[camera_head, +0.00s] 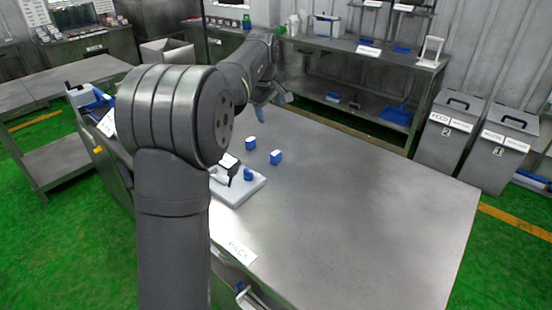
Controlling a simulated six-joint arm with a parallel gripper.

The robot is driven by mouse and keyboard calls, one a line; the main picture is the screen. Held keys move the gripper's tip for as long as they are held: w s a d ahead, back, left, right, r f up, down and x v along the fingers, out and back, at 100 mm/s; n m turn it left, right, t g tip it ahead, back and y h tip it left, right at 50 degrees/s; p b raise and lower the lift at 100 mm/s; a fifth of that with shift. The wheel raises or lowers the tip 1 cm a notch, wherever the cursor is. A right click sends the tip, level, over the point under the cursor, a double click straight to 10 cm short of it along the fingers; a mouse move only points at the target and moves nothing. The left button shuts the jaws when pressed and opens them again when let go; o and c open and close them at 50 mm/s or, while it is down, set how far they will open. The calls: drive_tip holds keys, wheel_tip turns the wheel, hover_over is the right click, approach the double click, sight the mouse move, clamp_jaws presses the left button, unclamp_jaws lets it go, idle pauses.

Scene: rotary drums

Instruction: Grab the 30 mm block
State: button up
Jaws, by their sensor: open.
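Two small blue blocks with pale faces stand apart on the steel table: one blue block (250,144) and, to its right and nearer, another blue block (276,157). A third blue piece (248,174) is on a white plate (242,191), beside a black and white item (229,163). I cannot tell from this view which one is 30 mm. My gripper (281,97) is open, small and partly hidden by my own arm, beyond the blocks in the picture and apart from them.
The right and front of the steel table (370,200) are clear. A PACK label (241,251) lies near its front edge. Behind stands a shelf bench (345,52) with blue trays. Two grey bins (448,140) stand at right. My arm hides part of the table's left side.

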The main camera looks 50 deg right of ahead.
drive_tip(key=n+t+y, duration=0.4)
drive_tip(key=n+t, duration=0.7)
drive_tip(key=n, duration=2.5)
approach(278, 154)
drive_tip(key=x, duration=0.4)
drive_tip(key=shift+w+d, duration=0.15)
drive_tip(key=shift+w, duration=0.1)
drive_tip(key=x, duration=0.5)
drive_tip(key=shift+f, duration=0.2)
drive_tip(key=c, duration=1.1)
